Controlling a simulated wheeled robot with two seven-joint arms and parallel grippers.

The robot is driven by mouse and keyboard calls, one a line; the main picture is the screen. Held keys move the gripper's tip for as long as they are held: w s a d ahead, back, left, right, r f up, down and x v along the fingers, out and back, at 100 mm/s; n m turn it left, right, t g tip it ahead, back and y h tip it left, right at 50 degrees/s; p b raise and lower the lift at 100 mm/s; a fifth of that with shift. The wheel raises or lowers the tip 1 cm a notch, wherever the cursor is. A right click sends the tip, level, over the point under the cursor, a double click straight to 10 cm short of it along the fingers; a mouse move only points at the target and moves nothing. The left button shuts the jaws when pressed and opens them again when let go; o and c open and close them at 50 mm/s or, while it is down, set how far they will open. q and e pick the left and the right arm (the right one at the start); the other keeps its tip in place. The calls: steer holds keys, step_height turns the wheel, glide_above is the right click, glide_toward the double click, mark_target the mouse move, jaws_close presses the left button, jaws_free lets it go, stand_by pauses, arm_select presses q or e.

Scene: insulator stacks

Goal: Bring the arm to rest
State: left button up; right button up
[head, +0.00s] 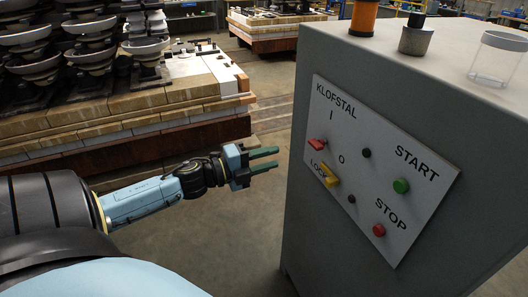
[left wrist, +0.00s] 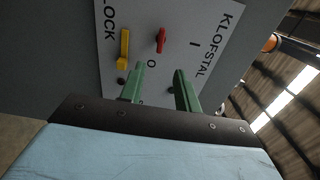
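My left arm reaches in from the left in the head view. My left gripper (head: 265,161) has two green fingers that are apart with nothing between them, so it is open. It hangs in the air to the left of the grey cabinet, clear of it. In the left wrist view the same open gripper (left wrist: 158,82) points towards the cabinet's white panel. My right gripper is not in view.
The grey cabinet (head: 310,230) carries a white control panel (head: 375,165) with a red switch (head: 317,144), yellow lock lever (head: 329,175), green START button (head: 401,186) and red STOP button (head: 379,230). A clear jar (head: 497,60) stands on top. Insulator stacks on pallets (head: 120,120) stand behind my arm.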

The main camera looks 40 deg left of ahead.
arm_select(q)
steer(key=shift+s+a, duration=0.15)
steer(key=shift+s, duration=0.3)
stand_by(0.3)
steer(key=s+a+f+n+g+y+b, duration=0.1)
steer(key=a+f+n+y, duration=0.25)
steer(key=f, duration=0.65)
steer(key=s+a+f+n+g+y+b, duration=0.1)
steer(key=s+a+f+n+y, duration=0.15)
steer(key=f+n, duration=0.45)
steer(key=s+f+n+g+y, duration=0.15)
steer(key=s+f, duration=0.25)
steer(key=f, duration=0.6)
steer(key=s+f+n+g+y, duration=0.1)
steer(key=s+f+n+g, duration=0.15)
steer(key=f, duration=0.75)
steer(key=s+d+f+n+g+b, duration=0.3)
steer(key=s+d+f, duration=0.4)
steer(key=s+f, duration=0.55)
steer(key=s+d+f+n+g+h, duration=0.1)
steer(key=s+d+f+n+g, duration=0.1)
steer(key=s+d+f+g, duration=0.4)
steer(key=s+d+f, duration=0.4)
steer(key=s+d, duration=0.3)
steer(key=s, duration=0.3)
steer(key=shift+s+d+n+g, duration=0.15)
steer(key=shift+d+n+g, duration=0.15)
steer(key=shift+n, duration=0.05)
steer(key=shift+f+h, duration=0.1)
steer(key=shift+h, duration=0.15)
